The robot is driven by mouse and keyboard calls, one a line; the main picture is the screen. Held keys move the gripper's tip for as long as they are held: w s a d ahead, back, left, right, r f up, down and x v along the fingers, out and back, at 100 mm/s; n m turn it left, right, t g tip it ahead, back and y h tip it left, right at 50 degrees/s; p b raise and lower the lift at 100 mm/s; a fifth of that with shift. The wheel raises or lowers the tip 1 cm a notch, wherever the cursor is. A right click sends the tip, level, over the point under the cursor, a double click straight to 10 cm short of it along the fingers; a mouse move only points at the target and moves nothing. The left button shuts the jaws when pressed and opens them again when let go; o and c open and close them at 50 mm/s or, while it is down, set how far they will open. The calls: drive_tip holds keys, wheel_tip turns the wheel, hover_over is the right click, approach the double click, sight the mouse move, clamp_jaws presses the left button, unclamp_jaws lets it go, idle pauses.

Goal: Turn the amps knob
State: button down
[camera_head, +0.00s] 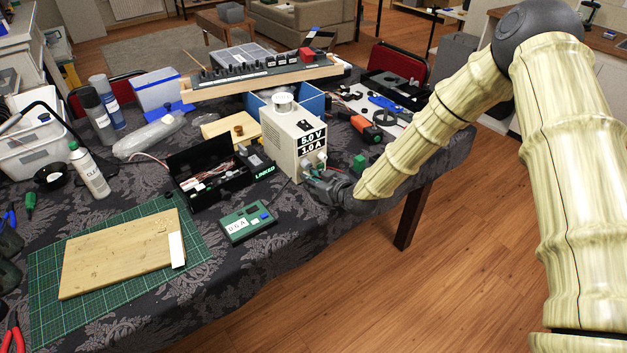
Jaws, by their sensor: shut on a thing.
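The power supply (283,140) is a cream box standing on the cloth-covered table. Its front display (312,140) reads 5.0 V and 1.0 A. Pale knobs (308,166) show below the display, and I cannot tell from here which one is the amps knob. My gripper (318,178) is at the lower front of the power supply, with its fingers shut at the knob area. The knob between the fingers is mostly hidden by the gripper. My arm reaches in from the right.
A green meter reading 0.6 A (247,222) lies in front of the power supply. A black open case (215,180) is to its left. A wooden board (120,252) rests on the green mat (45,290).

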drive_tip(key=shift+n, duration=0.3)
drive_tip(key=c, duration=1.3)
unclamp_jaws()
drive_tip(key=shift+d+f, duration=0.1)
drive_tip(key=shift+o, duration=0.2)
drive_tip(key=v, duration=1.2)
drive_tip(key=shift+s, duration=0.1)
